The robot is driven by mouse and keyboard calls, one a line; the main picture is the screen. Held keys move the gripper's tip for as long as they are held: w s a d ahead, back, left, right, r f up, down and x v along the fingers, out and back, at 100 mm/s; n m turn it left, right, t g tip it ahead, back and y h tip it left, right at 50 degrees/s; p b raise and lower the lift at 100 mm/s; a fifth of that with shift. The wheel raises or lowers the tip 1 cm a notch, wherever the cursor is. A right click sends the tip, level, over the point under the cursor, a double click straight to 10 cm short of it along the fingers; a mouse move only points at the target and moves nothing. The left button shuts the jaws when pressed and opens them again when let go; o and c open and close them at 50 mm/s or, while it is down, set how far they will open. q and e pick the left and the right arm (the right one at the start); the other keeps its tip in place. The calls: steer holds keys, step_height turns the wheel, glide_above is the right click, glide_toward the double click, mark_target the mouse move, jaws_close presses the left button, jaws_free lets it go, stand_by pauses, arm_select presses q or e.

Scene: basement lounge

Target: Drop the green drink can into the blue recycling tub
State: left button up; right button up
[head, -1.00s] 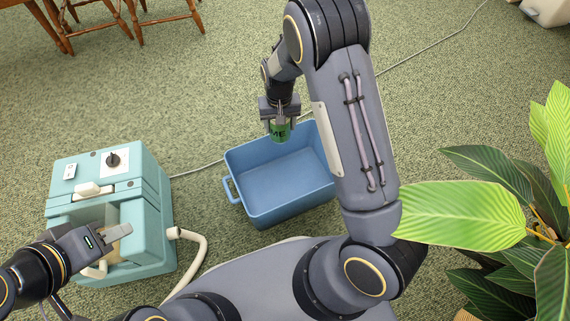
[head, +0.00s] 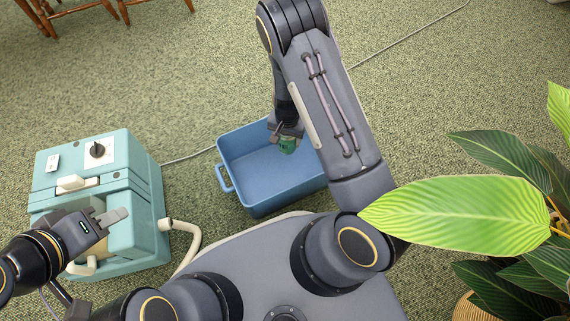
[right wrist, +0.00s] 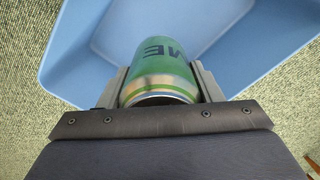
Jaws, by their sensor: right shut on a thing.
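The green drink can (head: 287,146) is held between the fingers of my right gripper (head: 286,137). In the right wrist view the can (right wrist: 160,72) fills the space between the two fingers, its silver end towards the camera. The blue recycling tub (head: 240,192) stands on the carpet, and the can is over its inside. The tub's blue wall (right wrist: 75,45) also shows beyond the can in the right wrist view. The tub's right part is hidden behind my right arm. My left gripper (head: 112,218) is in front of the teal machine; whether its fingers are apart is unclear.
A teal machine (head: 125,155) with a dial and a pale hose (head: 188,240) stands left of the tub. A leafy plant (head: 500,210) is on the right, one leaf reaching over my arm's base. Wooden chairs (head: 75,10) are at the top left. A thin cable crosses the carpet.

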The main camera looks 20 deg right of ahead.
steer(key=shift+f, duration=0.3)
steer(key=o, duration=1)
step_height(320, 180, up, 8)
steer(key=p, duration=0.3)
steer(key=shift+p, duration=0.3)
